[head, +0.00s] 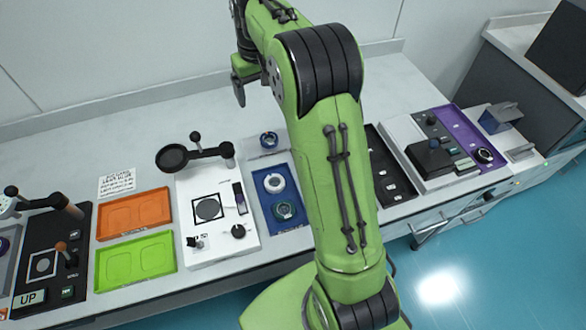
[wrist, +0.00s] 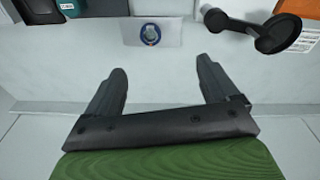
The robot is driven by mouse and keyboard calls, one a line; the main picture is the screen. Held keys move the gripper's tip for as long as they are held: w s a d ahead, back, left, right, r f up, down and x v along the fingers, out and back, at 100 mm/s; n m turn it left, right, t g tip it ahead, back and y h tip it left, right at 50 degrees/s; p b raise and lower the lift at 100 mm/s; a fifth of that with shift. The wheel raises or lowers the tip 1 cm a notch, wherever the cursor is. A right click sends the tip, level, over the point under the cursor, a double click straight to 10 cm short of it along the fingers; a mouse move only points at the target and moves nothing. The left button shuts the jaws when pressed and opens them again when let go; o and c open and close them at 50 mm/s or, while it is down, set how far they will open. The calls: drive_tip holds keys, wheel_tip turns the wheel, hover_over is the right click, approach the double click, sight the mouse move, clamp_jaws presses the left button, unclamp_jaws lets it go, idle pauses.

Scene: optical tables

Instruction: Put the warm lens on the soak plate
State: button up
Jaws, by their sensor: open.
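Which lens is the warm one cannot be told by look. A blue-rimmed ring lens (head: 269,140) lies on a small white card behind the blue tray; the wrist view shows it too (wrist: 150,34), ahead of my fingers. A white-ringed lens (head: 274,183) and a dark teal-ringed lens (head: 284,211) sit in the blue tray (head: 262,217). A dark round plate (head: 208,208) inside a black square on the white station may be the soak plate; no readable label confirms it. My gripper (wrist: 162,68) is open and empty, apart from the lens; the head view shows it partly, at the back.
A black disc on a swing arm (head: 172,157) stands behind the white station (head: 225,245). Orange (head: 134,213) and green (head: 135,261) trays lie left. A black station with levers (head: 45,250) is far left, a purple-panelled station (head: 465,130) right. The rear bench strip is mostly clear.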

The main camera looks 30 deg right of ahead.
drive_tip(key=s+a+r+t, duration=0.1)
drive_tip(key=s+a+r, duration=0.25)
drive_tip(key=s, duration=0.45)
drive_tip(key=s+a+r+t, duration=0.1)
drive_tip(key=s+a+r, duration=0.1)
drive_tip(key=s+r, duration=0.45)
drive_tip(key=s+a+f+t, duration=0.1)
drive_tip(key=s+f, duration=0.1)
drive_tip(key=s, duration=0.6)
drive_tip(key=s+a+f+t, duration=0.1)
drive_tip(key=s+f, duration=0.2)
drive_tip(key=s, duration=0.5)
drive_tip(key=shift+s+f, duration=0.15)
drive_tip(key=shift+f, duration=0.05)
